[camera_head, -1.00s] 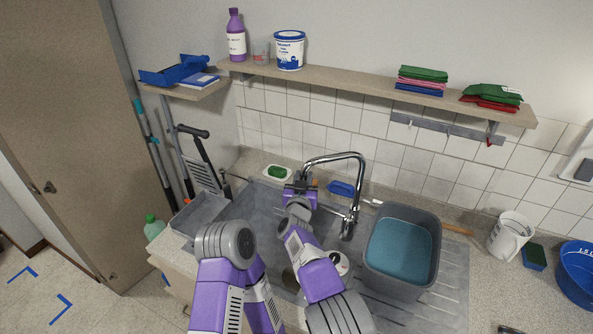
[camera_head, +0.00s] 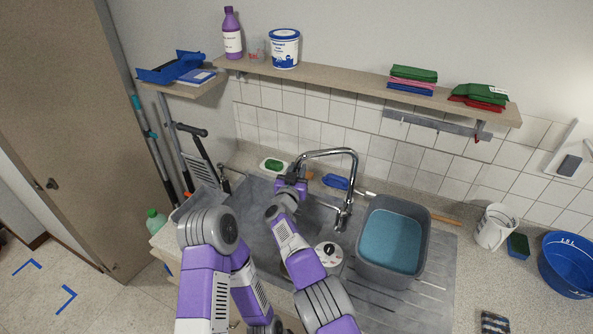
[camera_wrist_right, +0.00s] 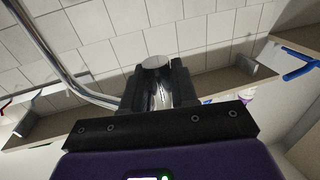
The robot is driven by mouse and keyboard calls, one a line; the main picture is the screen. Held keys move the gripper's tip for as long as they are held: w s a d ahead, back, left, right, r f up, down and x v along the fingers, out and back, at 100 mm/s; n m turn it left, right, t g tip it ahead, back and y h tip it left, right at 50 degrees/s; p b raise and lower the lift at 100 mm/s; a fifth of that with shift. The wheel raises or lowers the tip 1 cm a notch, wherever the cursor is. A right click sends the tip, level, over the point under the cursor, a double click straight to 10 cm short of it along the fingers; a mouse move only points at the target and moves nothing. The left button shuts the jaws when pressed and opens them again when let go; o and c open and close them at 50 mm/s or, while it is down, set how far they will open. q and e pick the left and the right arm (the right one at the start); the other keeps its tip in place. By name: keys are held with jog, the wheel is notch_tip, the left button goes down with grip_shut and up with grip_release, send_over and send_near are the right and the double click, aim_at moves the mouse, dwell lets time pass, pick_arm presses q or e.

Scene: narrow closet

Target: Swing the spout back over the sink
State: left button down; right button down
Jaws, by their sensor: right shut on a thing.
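The chrome tap stands behind the sink, and its tall bent spout (camera_head: 328,152) reaches left from the upright. My right gripper (camera_head: 291,180) is shut on the spout's free end, at the back of the sink basin (camera_head: 252,215). In the right wrist view the spout's round end (camera_wrist_right: 155,62) sits between the dark fingers of my right gripper (camera_wrist_right: 156,85), and the chrome tube (camera_wrist_right: 55,55) curves away at left. My right forearm covers part of the basin. My left arm is folded at the lower left; its gripper is not seen.
A grey tub (camera_head: 422,240) of bluish water stands on the drainer right of the tap. A green sponge in a dish (camera_head: 272,166) and a blue item (camera_head: 335,182) lie behind the basin. A shelf (camera_head: 350,85) runs above. A white jug (camera_head: 494,228) stands at right.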

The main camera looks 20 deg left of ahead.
jog(key=shift+w+r, duration=0.1)
jog(key=shift+r, duration=0.3)
jog(key=c, duration=1.2)
grip_release()
jog(key=shift+o, duration=0.9)
jog(key=shift+w+a+f, duration=0.1)
jog(key=shift+w+f, duration=0.15)
jog(key=shift+f, duration=0.05)
jog(key=shift+s, duration=0.15)
jog(key=shift+s, duration=0.2)
jog(key=s+b, duration=0.1)
jog(key=s, duration=0.6)
jog(key=shift+d, duration=0.3)
